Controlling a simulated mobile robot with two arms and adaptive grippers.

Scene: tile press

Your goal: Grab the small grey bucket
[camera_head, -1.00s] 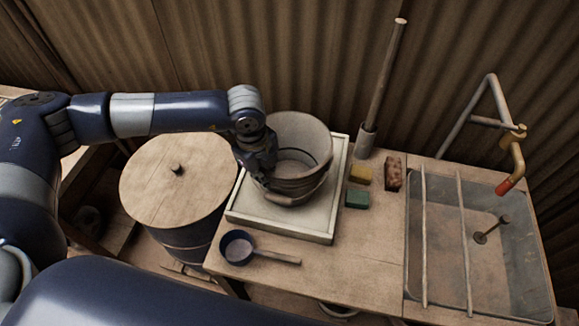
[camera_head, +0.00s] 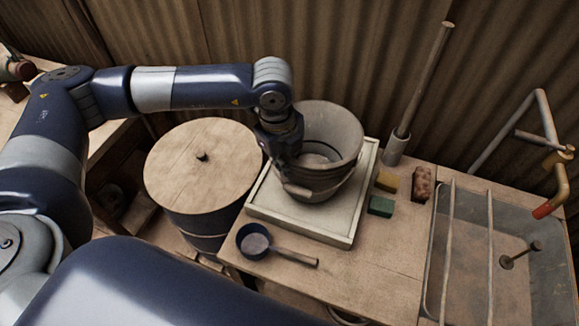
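The small grey bucket (camera_head: 338,165) is at the tray in the middle of the view, with its open mouth up and a bail handle low on its near side. My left gripper (camera_head: 287,166) reaches in from the left and is against the bucket's left side, apparently shut on it. Its fingertips are partly hidden by its own body and the bucket. The bucket seems slightly above the pale square tray (camera_head: 320,233), but its contact with the tray is hard to see. My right gripper is not in view.
A lidded barrel (camera_head: 207,180) stands left of the tray. A ladle (camera_head: 256,243) lies in front. A yellow block (camera_head: 387,180), green block (camera_head: 380,206) and brown brush (camera_head: 422,184) lie right of it. A pole stands in a holder (camera_head: 395,148); a sink (camera_head: 500,285) is far right.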

